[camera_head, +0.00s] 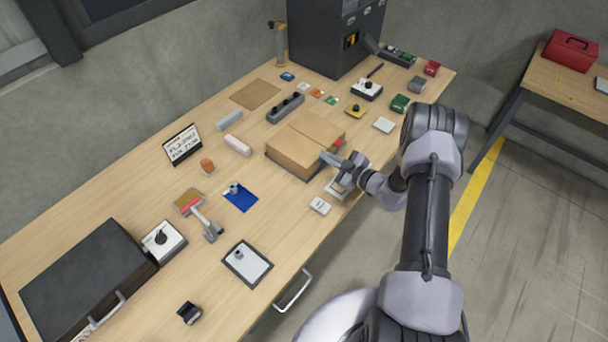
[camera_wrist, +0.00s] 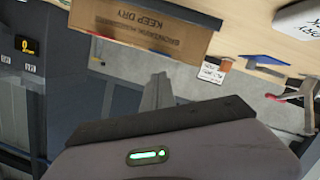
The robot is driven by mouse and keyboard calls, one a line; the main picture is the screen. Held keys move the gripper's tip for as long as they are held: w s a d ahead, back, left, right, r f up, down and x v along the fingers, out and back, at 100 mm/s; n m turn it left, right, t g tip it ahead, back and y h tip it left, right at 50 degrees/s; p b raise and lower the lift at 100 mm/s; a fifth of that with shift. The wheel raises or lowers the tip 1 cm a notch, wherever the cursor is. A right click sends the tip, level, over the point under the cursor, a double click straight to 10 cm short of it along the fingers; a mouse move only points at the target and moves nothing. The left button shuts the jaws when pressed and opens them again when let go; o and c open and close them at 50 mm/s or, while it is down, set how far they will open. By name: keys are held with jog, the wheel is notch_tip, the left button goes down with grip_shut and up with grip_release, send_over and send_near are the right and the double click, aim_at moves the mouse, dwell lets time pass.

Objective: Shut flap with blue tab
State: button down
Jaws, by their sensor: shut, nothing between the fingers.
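The cardboard box (camera_head: 294,151) stands on the table with its top panels looking mostly flat. A small red patch (camera_head: 339,143) shows at its right side. In the wrist view, the printed side of the box (camera_wrist: 138,24) reads "KEEP DRY" upside down. A dark blue strip (camera_wrist: 192,11) shows beside it; I cannot tell whether it is the blue tab. My gripper (camera_head: 328,158) is shut and empty at the box's near right side. Its fingers also show in the wrist view (camera_wrist: 158,92). I cannot tell whether they touch the box, and the arm hides part of that side.
A small white block (camera_head: 320,206) lies close to the table's front edge. A pink-white block (camera_head: 238,146) and a grey button bar (camera_head: 286,107) are left of and behind the box. A blue mat (camera_head: 241,196) lies at the lower left. A dark machine (camera_head: 330,38) stands at the back.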

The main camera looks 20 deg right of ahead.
jog(key=shift+w+d+f+b, duration=0.1)
jog(key=shift+d+f+b, duration=0.1)
jog(key=shift+f+b, duration=0.25)
jog(key=shift+w+d+f+b, duration=0.1)
jog(key=shift+d+f+b, duration=0.1)
jog(key=shift+f+b, duration=0.25)
jog(key=shift+f, duration=0.15)
